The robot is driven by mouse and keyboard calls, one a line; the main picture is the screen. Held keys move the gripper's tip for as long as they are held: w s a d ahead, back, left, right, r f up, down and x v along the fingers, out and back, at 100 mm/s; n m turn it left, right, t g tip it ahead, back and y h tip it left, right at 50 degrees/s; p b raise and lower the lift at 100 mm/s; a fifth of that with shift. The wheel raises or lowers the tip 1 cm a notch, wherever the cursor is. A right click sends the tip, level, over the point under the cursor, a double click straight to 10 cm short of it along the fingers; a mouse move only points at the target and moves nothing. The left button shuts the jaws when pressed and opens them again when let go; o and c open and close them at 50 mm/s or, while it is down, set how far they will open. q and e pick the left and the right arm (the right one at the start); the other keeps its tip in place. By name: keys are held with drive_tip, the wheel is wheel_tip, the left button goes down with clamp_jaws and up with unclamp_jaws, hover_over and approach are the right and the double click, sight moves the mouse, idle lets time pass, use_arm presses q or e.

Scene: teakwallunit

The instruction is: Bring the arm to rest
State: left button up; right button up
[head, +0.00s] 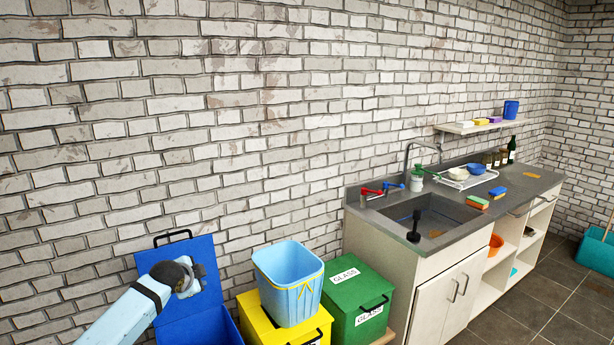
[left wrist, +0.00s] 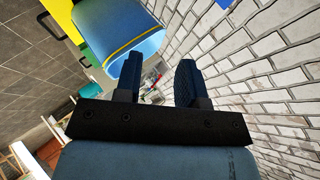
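My left arm (head: 124,312) comes in from the lower left of the head view, in front of the blue bin's raised lid. Its far end points away from me, so the fingers are hard to make out there. In the left wrist view my left gripper (left wrist: 159,78) has its two dark fingers apart with nothing between them. My right arm and gripper show in neither view.
A blue bin (head: 216,326) with its lid (head: 172,262) up stands by the brick wall. A light-blue bucket (head: 289,288) sits on the yellow bin (head: 257,318). A green glass bin (head: 358,302) and sink counter (head: 375,214) are to the right.

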use_arm(q)
drive_tip(key=s+d+f+n+h+p, duration=0.1)
drive_tip(key=s+d+f, duration=0.2)
drive_tip(key=s+f, duration=0.35)
drive_tip(key=s+d+f+n+h+p, duration=0.1)
drive_tip(key=s+d+f+n, duration=0.2)
drive_tip(key=s, duration=0.6)
drive_tip(key=s+d+f+h+p, duration=0.1)
drive_tip(key=s+d+f, duration=0.35)
drive_tip(key=s, duration=0.25)
drive_tip(key=s+n+p, duration=0.3)
drive_tip(key=s+n, duration=0.3)
drive_tip(key=s, duration=1.9)
drive_tip(key=shift+s+a+t+y, duration=0.2)
drive_tip(key=shift+t+y, duration=0.1)
